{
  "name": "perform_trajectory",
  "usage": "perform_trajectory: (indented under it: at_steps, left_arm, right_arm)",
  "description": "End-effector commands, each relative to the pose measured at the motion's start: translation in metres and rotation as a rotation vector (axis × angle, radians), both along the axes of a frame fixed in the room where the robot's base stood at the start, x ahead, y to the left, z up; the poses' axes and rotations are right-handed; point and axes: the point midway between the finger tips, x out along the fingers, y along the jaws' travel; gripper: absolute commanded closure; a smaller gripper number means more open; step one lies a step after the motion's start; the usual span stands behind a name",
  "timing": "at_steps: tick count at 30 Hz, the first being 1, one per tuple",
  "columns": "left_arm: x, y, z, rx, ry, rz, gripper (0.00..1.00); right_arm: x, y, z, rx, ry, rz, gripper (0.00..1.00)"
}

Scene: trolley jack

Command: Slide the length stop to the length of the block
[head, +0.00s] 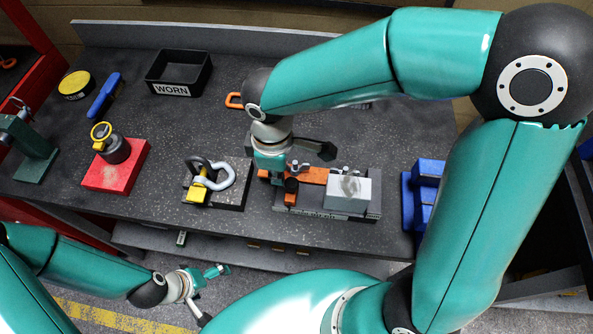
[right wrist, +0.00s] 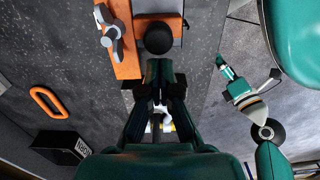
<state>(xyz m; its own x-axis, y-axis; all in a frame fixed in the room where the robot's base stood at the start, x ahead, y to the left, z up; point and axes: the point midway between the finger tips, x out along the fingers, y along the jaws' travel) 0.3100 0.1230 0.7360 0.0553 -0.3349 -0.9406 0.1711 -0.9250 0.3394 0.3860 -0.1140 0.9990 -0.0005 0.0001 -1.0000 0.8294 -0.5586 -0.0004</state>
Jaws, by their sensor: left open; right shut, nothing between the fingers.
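The length stop (head: 290,197) is an orange slide with a black knob (right wrist: 157,38), on a dark grey fixture (head: 362,215) at the bench's front edge. A light grey block (head: 348,191) sits at the right of that fixture. An orange bar with a wing screw (right wrist: 108,32) runs behind the stop. My right gripper (head: 277,180) is shut and empty, beside the black knob; in the right wrist view its fingertips (right wrist: 163,72) lie just short of the knob. Contact is unclear. My left gripper (head: 208,280) is open and empty, low in front of the bench.
A shackle on a black plate (head: 235,195) stands left of the fixture. Blue blocks (head: 426,185) stand to its right. A red block with a yellow-ringed part (head: 118,170), a black WORN tray (head: 180,73) and an orange ring (right wrist: 48,102) are farther off.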

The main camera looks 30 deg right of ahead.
Motion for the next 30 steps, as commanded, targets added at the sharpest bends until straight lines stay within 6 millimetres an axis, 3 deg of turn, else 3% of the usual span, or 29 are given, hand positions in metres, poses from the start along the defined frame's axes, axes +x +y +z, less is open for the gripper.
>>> perform_trajectory:
  at_steps: [30]
  left_arm:
    - [0.0, 0.0, -0.003, 0.0, 0.0, 0.0, 0.0]
  right_arm:
    - [-0.01, -0.015, 0.0, 0.0, 0.0, 0.0, 1.0]
